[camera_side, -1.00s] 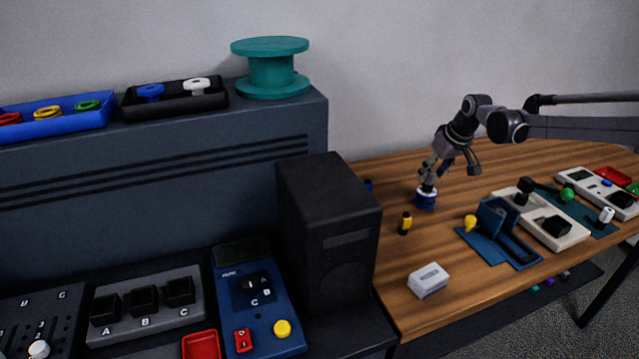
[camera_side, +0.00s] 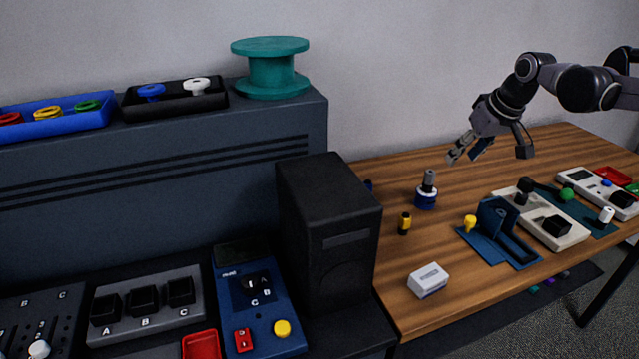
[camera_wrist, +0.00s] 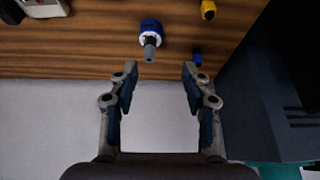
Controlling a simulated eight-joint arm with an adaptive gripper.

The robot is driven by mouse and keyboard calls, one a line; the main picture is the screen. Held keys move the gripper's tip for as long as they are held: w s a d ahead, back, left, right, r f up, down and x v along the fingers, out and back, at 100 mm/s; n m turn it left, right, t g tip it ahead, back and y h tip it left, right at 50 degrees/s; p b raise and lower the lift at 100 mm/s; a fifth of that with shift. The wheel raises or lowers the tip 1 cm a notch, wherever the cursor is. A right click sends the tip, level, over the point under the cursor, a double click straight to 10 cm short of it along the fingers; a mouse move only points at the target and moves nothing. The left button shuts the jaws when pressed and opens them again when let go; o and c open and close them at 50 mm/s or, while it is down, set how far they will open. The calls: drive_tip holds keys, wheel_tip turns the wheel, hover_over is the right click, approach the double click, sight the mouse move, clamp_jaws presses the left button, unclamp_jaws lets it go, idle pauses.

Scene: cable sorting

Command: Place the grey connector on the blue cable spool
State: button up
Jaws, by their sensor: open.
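The grey connector (camera_side: 429,180) stands upright on the small blue cable spool (camera_side: 426,200), which rests on the wooden table. In the wrist view the grey connector (camera_wrist: 150,47) and the blue spool (camera_wrist: 150,26) show beyond the fingertips, near the top middle. My gripper (camera_side: 464,157) is open and empty, up and to the right of the connector and apart from it. In the wrist view my gripper (camera_wrist: 160,72) has its two fingers spread wide with nothing between them.
A yellow-and-black connector (camera_side: 405,223) and a white box (camera_side: 428,280) are on the table (camera_side: 385,275). A blue fixture (camera_side: 500,235) and a white panel (camera_side: 542,220) lie to the right. A tall black box (camera_side: 330,235) stands left of the table. A teal spool (camera_side: 270,75) sits on the cabinet.

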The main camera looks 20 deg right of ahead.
drive_tip(key=s+a+f+t, duration=0.1)
drive_tip(key=s+a+f, duration=0.1)
drive_tip(key=s, duration=0.9)
drive_tip(key=s+a+f+t, duration=0.1)
drive_tip(key=s+f, duration=0.4)
drive_tip(key=s, duration=0.6)
drive_tip(key=shift+s+a, duration=0.4)
drive_tip(key=shift+a, duration=0.35)
